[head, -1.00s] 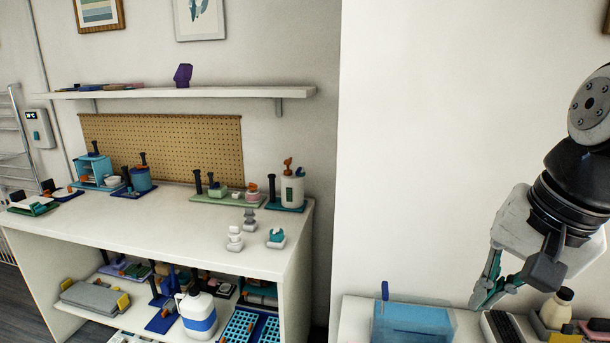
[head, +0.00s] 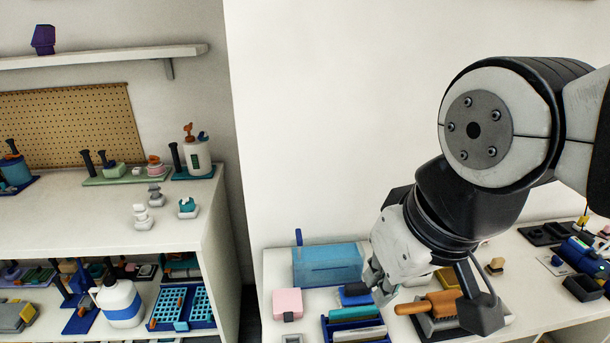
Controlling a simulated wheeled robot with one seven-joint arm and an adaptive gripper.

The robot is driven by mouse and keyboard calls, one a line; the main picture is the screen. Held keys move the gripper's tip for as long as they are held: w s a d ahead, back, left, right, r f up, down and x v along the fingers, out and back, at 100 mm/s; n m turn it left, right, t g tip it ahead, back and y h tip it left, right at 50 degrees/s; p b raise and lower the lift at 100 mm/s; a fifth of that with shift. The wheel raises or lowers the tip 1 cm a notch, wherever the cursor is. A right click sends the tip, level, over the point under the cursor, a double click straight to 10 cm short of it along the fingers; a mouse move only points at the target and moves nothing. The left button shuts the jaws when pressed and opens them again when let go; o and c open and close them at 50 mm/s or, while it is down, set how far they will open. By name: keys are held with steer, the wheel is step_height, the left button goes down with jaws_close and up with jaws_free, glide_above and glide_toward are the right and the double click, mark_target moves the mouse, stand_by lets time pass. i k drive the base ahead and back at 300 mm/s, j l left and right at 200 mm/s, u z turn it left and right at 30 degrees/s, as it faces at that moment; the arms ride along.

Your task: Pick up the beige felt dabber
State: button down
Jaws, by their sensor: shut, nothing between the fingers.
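My gripper (head: 382,292) points down over the right-hand white table, close above a blue item (head: 354,294). Its fingers are together, with nothing seen between them. A small beige piece (head: 495,265) with a dark part stands on the table to the right of my gripper; it may be the beige felt dabber, but it is too small to be sure. My wrist hides part of the table behind and under it.
A clear blue bin (head: 328,266), a pink block (head: 288,304), a blue rack (head: 354,328) and an orange-brown handle (head: 428,303) on a grey holder crowd around my gripper. Dark trays (head: 545,234) lie at right. The left bench (head: 100,225) stands across a gap.

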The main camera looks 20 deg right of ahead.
mark_target(494, 268)
steer(key=z, duration=1.15)
steer(key=i+z, duration=0.3)
steer(key=l+u, duration=0.2)
steer(key=l, duration=0.2)
steer(key=k+l+u, duration=0.2)
steer(key=l, duration=0.2)
steer(key=i, duration=0.1)
